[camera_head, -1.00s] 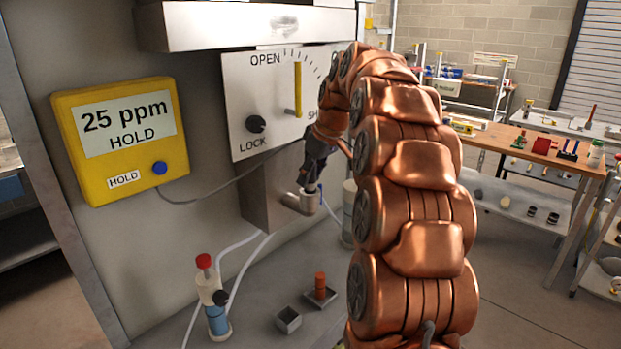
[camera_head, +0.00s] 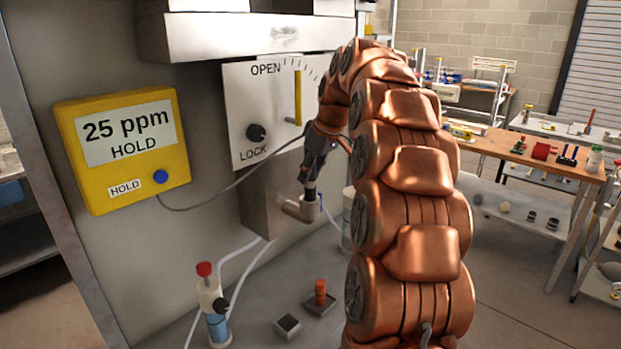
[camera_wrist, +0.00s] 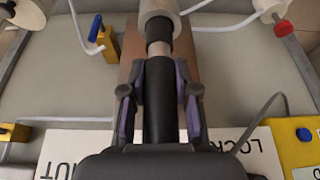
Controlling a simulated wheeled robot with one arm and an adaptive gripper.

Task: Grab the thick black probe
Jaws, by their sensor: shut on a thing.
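The thick black probe (camera_wrist: 158,100) runs lengthwise between the fingers of my gripper (camera_wrist: 160,88) in the wrist view. Both purple-lined fingers close on its sides. Beyond them a pale band and a narrower black part lead to a whitish-grey cup (camera_wrist: 157,10). In the head view my gripper (camera_head: 316,168) points down above this grey cup-shaped fitting (camera_head: 303,208), which juts from the metal housing. The probe's lower end appears to be in the cup; how deep is hidden. My arm covers part of the area to the right.
A yellow meter (camera_head: 122,148) reads 25 ppm HOLD, with a dark cable running toward the probe. A white panel (camera_head: 256,85) with a lever is behind the gripper. A red-capped bottle (camera_head: 212,305) and a small grey box (camera_head: 287,327) stand below.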

